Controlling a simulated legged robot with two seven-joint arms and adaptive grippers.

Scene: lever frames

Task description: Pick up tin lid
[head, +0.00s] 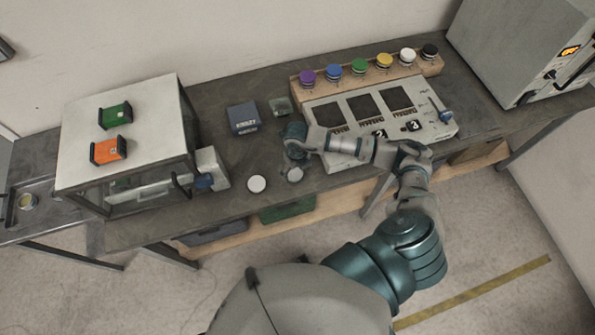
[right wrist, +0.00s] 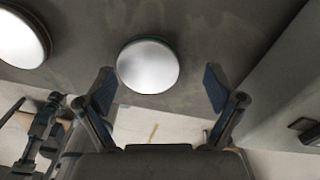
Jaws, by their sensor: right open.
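Two round pale discs lie flat near the front edge of the bench; I cannot tell which is the tin lid. The right, greyer disc (head: 295,174) also shows as a shiny disc at the middle of the right wrist view (right wrist: 148,65). The left, whiter disc (head: 257,184) shows at that view's upper left (right wrist: 18,40). My right gripper (head: 292,159) is open and empty at the greyer disc. In the right wrist view, its two fingers (right wrist: 160,88) are spread to either side of this disc, apart from it.
A control panel (head: 437,130) stands just right of the gripper, with a row of coloured knobs (head: 358,67) behind it. A dark blue box (head: 242,117) and a small greenish block (head: 281,106) lie behind. A glass-fronted cabinet (head: 82,150) stands left.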

